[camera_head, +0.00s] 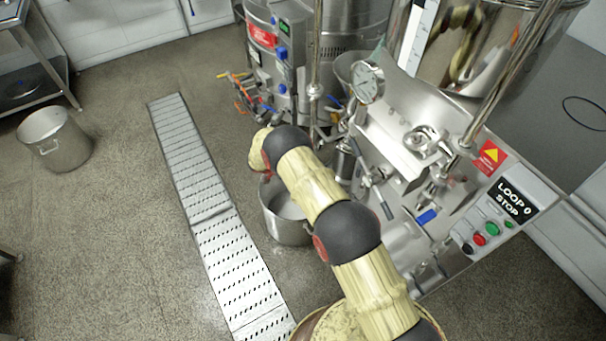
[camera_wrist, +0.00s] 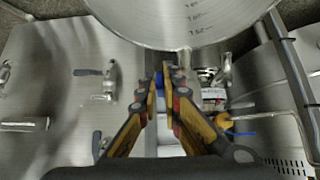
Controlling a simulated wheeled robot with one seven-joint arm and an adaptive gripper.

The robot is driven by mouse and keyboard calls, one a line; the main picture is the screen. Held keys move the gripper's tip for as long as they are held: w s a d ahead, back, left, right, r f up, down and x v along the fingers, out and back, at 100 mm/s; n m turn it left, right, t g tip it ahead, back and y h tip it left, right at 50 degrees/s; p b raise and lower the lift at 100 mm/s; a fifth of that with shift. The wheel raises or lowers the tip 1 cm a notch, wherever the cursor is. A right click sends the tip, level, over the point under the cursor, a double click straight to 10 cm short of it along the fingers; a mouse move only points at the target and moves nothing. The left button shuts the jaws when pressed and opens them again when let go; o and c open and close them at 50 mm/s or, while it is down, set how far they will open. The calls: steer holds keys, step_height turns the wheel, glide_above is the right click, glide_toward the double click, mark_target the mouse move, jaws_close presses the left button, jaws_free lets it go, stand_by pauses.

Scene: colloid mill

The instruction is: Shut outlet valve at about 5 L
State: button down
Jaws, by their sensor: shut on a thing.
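My gripper (camera_wrist: 161,82) shows in the wrist view, its yellow-and-black fingers close together. Its tips are shut on a small blue part, which looks like a valve handle (camera_wrist: 178,76) and is mostly hidden by the fingers. A steel vessel with graduation marks (camera_wrist: 190,28) fills the top of the wrist view, just beyond the tips; the marks are too small to read surely. In the head view my arm hides the gripper and the outlet valve. A steel pot (camera_head: 283,229) stands on the floor, partly behind my arm. The liquid level cannot be read.
The mill's panel (camera_head: 514,198) reads "LOOP 0 STOP" at the right. A pressure gauge (camera_head: 367,82) and pipes crowd the space beside my arm. Another pot (camera_head: 53,138) stands at the left. A floor drain grate (camera_head: 205,190) crosses clear floor.

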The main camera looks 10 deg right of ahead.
steer(key=shift+f+h, duration=0.3)
steer(key=shift+h, duration=0.1)
steer(key=c, duration=2.1)
jaws_free()
steer(key=shift+a, duration=0.1)
steer(key=shift+o, duration=0.7)
steer(key=shift+r, duration=0.15)
steer(key=v, duration=1.1)
steer(key=shift+s+a+r, duration=0.2)
steer(key=shift+s+a, duration=0.05)
